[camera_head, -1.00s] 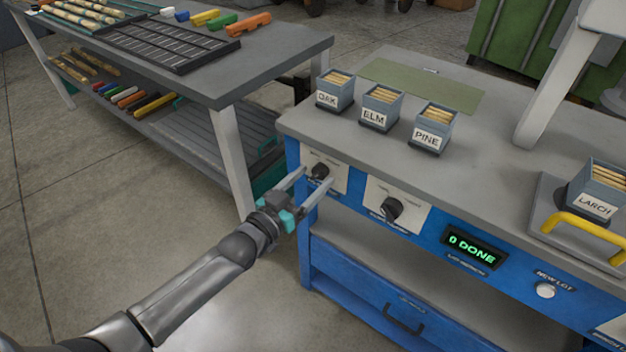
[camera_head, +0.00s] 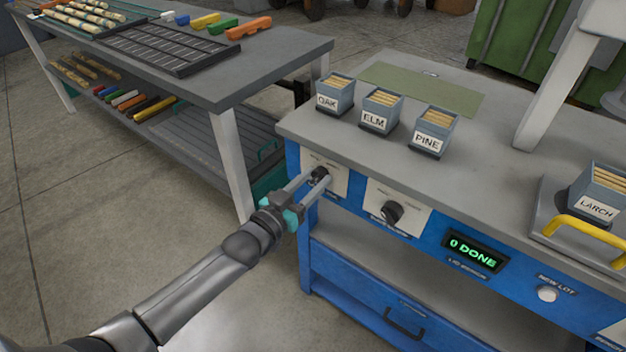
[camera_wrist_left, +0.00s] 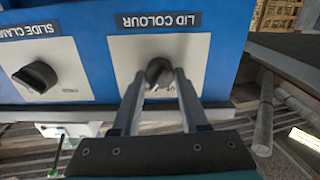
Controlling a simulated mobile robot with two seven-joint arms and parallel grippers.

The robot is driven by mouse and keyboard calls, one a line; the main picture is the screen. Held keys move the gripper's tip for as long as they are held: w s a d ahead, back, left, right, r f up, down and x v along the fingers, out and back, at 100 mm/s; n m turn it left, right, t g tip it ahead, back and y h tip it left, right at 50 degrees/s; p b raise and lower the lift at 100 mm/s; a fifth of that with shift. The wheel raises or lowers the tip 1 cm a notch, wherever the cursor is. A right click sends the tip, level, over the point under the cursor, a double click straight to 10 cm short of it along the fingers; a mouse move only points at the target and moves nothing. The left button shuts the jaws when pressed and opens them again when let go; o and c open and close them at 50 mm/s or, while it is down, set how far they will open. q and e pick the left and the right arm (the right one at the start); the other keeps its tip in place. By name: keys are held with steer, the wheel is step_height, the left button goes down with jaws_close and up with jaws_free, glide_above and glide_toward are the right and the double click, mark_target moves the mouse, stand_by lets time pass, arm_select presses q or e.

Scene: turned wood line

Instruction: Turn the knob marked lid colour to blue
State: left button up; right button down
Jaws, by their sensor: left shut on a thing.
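The lid colour knob (camera_head: 319,172) is a small black knob on a white plate (camera_head: 338,181) at the left end of the blue bench front. In the left wrist view the knob (camera_wrist_left: 159,72) sits under an upside-down "LID COLOUR" label (camera_wrist_left: 158,21). My left gripper (camera_head: 317,178) is shut on the knob, one finger on each side; it also shows in the left wrist view (camera_wrist_left: 160,82). The knob's pointer and the plate's small markings are too small or hidden to read. My right gripper is not in view.
A second black knob (camera_head: 392,212), labelled slide clamp, sits to the right. Beyond it are a display (camera_head: 474,252) reading "0 DONE" and a white button (camera_head: 547,294). Oak, elm and pine boxes (camera_head: 381,108) stand on the bench above. A grey table (camera_head: 270,62) stands left.

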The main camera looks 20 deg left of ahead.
arm_select(q)
jaws_close()
